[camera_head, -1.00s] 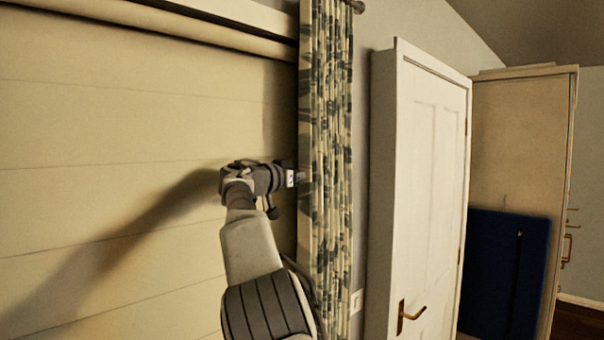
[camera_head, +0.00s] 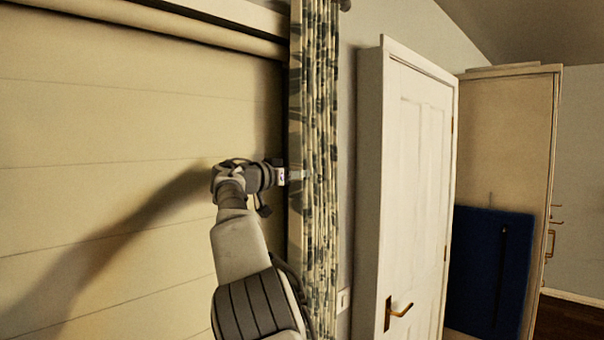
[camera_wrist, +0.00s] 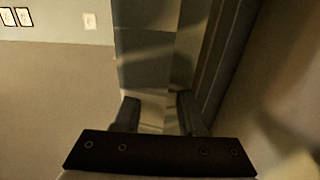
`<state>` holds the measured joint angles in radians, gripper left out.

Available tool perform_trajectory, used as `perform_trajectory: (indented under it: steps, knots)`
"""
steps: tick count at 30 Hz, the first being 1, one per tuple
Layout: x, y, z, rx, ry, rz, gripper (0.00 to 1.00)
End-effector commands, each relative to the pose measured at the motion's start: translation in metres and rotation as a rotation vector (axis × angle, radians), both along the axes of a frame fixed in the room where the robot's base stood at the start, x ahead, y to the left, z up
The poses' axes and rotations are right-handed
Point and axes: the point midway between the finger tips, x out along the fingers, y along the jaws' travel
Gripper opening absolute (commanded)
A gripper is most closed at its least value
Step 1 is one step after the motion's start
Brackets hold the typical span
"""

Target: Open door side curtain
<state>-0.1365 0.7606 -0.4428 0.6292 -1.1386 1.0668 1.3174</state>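The door side curtain (camera_head: 320,110), patterned in grey-green and cream, hangs bunched in a narrow column to the right of the covered window. My gripper (camera_head: 300,175) reaches from the left to the curtain at about mid-height, its tips overlapping the curtain's left part. In the wrist view the curtain (camera_wrist: 150,45) hangs beyond the fingers. My gripper's two fingers (camera_wrist: 156,115) stand apart there, with pale cloth showing in the gap. I cannot tell whether the fingers touch the cloth.
A pale blind (camera_head: 120,130) covers the window on the left. A white door (camera_head: 415,190) with a brass handle stands right of the curtain. Farther right are a tall cabinet (camera_head: 510,140) and a dark blue panel (camera_head: 488,270).

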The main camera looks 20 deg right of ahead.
Motion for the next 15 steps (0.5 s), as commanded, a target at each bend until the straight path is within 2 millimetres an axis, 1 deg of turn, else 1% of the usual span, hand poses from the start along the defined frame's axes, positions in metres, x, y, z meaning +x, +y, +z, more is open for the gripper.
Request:
perform_trajectory:
  steps: [5,8,11,15]
  knots:
    - [-0.001,0.002,0.000,0.000,0.000,0.001,0.40]
    - [-0.004,0.010,-0.002,-0.001,-0.001,0.001,0.40]
    - [-0.010,0.027,-0.004,-0.001,-0.001,0.003,0.40]
    - [-0.023,0.058,-0.005,0.001,-0.002,0.005,0.40]
